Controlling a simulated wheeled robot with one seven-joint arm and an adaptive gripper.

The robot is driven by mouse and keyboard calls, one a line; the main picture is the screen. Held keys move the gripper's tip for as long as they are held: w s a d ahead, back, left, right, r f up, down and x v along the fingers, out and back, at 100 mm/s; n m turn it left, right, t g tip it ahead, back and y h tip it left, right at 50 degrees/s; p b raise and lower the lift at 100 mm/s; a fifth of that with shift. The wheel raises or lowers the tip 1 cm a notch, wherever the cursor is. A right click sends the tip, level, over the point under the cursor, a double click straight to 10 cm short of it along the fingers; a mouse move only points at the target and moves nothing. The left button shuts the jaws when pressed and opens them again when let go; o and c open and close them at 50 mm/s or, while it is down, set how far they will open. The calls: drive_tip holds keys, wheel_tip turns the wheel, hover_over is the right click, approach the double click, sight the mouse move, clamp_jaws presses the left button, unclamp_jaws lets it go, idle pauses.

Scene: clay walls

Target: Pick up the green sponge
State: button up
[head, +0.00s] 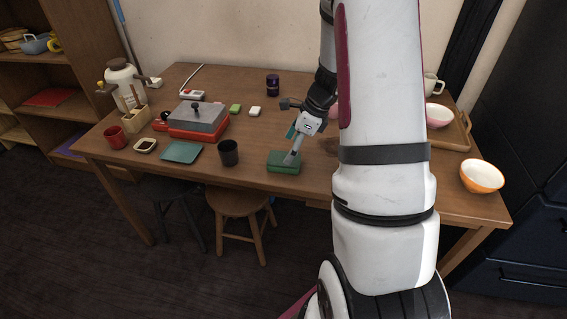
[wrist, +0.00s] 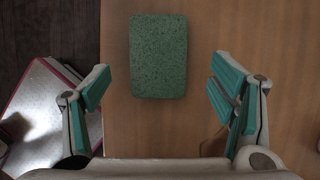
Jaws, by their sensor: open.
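The green sponge (head: 283,168) lies flat near the front edge of the wooden table in the head view, with a gripper finger covering part of its top. In the wrist view the sponge (wrist: 158,56) is a speckled green rectangle, its long side running up the picture. My gripper (head: 292,158) is over the sponge in the head view. In the wrist view my gripper (wrist: 160,90) is open, with its teal-padded fingers apart, one to each side of the sponge's lower part. I cannot tell how high the fingertips are above the table.
A dark cup (head: 228,153) stands left of the sponge on the table (head: 330,180). A teal square (head: 181,152) and a red-based grey-lidded box (head: 198,118) are farther left. An orange bowl (head: 482,176) and a tray (head: 455,135) are at the right. Stools (head: 238,203) stand below.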

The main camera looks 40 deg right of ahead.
drive_tip(key=shift+b+x, duration=0.5)
drive_tip(key=shift+x, duration=1.75)
drive_tip(key=shift+f, duration=0.25)
drive_tip(key=shift+s+a, duration=0.1)
drive_tip(key=c, duration=0.8)
